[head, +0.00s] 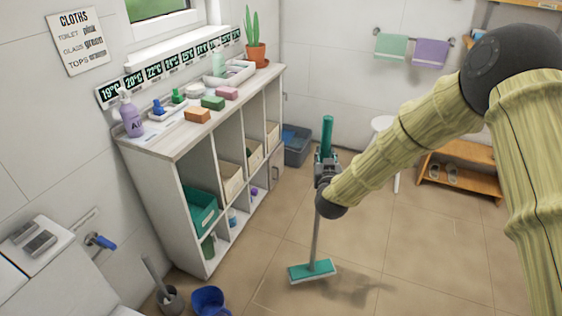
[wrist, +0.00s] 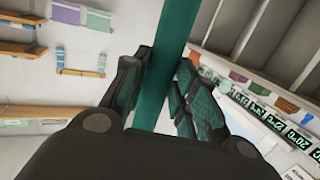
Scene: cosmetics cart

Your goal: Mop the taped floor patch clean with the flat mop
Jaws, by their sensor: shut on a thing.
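The flat mop stands nearly upright in the head view, with a teal handle grip, a grey pole and a flat teal head (head: 312,270) resting on the tan tiled floor. My gripper (head: 325,170) is shut on the mop's teal handle, and the handle's top sticks up above it. In the wrist view the teal handle (wrist: 165,60) passes between the two fingers of my gripper (wrist: 158,90). A dark smudged patch (head: 355,288) shows on the floor just right of the mop head. I cannot make out clear tape lines around it.
A white shelf unit (head: 180,185) with bins and soaps stands left of the mop. A blue bucket (head: 207,301) and a toilet brush holder (head: 170,300) are at the lower left. A wooden shoe bench (head: 460,180) stands at the right. Floor right of the mop is open.

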